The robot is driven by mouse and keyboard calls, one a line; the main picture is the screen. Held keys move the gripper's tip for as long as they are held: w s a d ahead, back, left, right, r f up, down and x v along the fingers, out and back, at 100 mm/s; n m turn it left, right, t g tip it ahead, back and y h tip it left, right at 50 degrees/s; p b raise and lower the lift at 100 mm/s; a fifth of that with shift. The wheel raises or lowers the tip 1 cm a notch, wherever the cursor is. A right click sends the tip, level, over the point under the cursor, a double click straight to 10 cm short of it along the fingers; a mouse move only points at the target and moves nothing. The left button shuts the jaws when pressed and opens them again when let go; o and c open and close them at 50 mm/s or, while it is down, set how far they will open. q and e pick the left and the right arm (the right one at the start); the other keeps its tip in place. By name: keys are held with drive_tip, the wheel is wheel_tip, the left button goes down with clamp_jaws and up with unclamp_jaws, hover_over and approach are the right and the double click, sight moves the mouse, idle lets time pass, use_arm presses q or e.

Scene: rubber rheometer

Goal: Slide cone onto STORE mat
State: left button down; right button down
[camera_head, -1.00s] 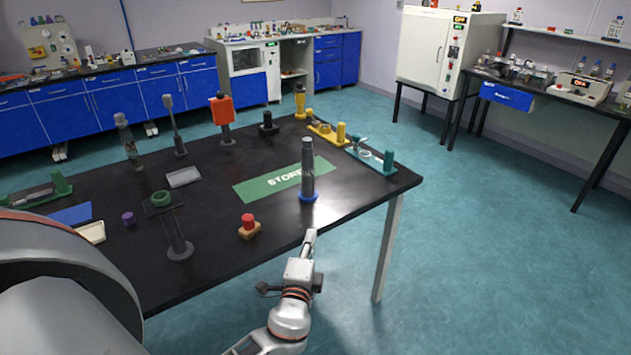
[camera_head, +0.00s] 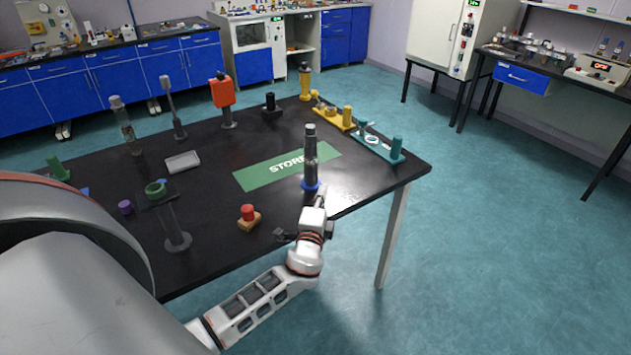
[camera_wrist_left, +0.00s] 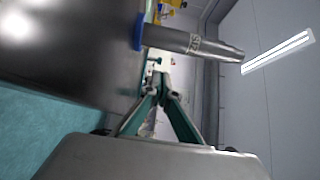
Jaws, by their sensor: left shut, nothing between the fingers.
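The cone, a tall grey tapered piece with a blue base (camera_head: 311,165), stands upright on the black table near its front edge. Its base is just off the near side of the green STORE mat (camera_head: 262,177), and its upper part overlaps the mat in the picture. My left gripper (camera_head: 321,192) is shut and empty, low beside the cone's base on the near side; I cannot tell if it touches. In the left wrist view the cone (camera_wrist_left: 190,42) lies sideways across the picture, just past the closed fingertips (camera_wrist_left: 162,84). My right gripper is not in view.
A red button on a wooden block (camera_head: 248,217) stands left of my left gripper. A teal stand (camera_head: 375,146) and a yellow stand (camera_head: 335,117) are at the table's right end. A white tray (camera_head: 182,162) lies left of the mat. The mat's surface looks clear.

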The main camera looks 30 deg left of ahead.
sight(316, 182)
use_arm(q)
drive_tip(key=w+a, duration=0.2)
drive_tip(key=a, duration=0.1)
drive_tip(key=shift+w, duration=0.35)
drive_tip(key=shift+w+a+p, duration=0.25)
drive_tip(key=shift+a+p, duration=0.1)
drive_tip(key=shift+a, duration=0.35)
drive_tip(key=w+a+b, duration=0.1)
drive_tip(key=a, duration=0.2)
drive_tip(key=w+a+b, duration=0.1)
drive_tip(key=a+b, duration=0.1)
drive_tip(key=a, duration=0.1)
drive_tip(key=w+a+b, duration=0.1)
drive_tip(key=a, duration=0.2)
drive_tip(key=shift+w+a+f, duration=0.15)
drive_tip(key=shift+w+f, duration=0.1)
drive_tip(key=shift+w, duration=0.1)
drive_tip(key=shift+w+a+r+b, duration=0.2)
drive_tip(key=shift+a+b, duration=0.1)
drive_tip(key=shift+a, duration=0.15)
